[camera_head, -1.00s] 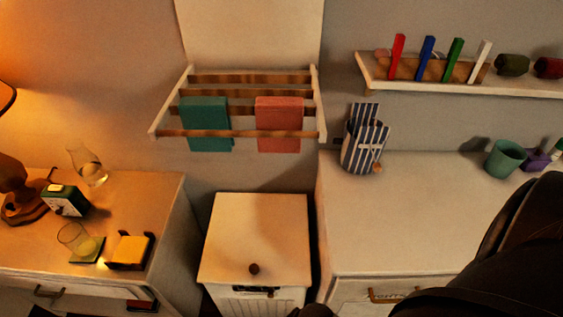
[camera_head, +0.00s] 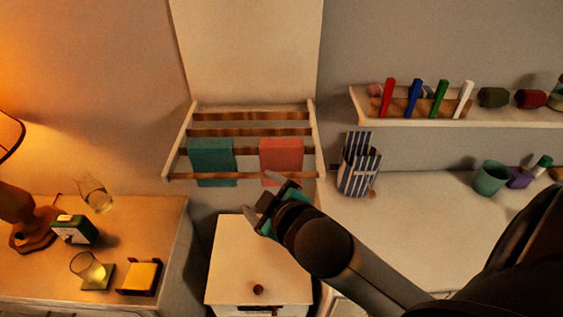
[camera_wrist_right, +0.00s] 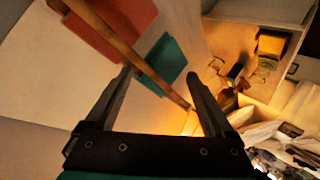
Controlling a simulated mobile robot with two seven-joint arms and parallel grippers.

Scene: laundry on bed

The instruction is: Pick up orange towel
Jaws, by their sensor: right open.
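The orange towel, a salmon-coloured cloth (camera_head: 281,154), hangs over a wooden bar of the wall rack, right of a teal towel (camera_head: 211,160). My right gripper (camera_head: 262,195) is open and empty, just below the orange towel's lower edge in the head view. In the right wrist view the orange towel (camera_wrist_right: 122,24) shows at the upper left, outside the two spread fingers (camera_wrist_right: 160,76). The teal towel (camera_wrist_right: 170,58) shows beyond the gap between the fingers. I cannot tell the exact depth between gripper and towel. My left gripper is not in view.
The wall rack (camera_head: 252,131) has several bars. A white cabinet (camera_head: 258,262) with a knob stands below it. A nightstand (camera_head: 150,212) with a lamp is at the left. At the right are a dresser (camera_head: 415,215), a striped holder (camera_head: 359,166) and a shelf (camera_head: 520,115).

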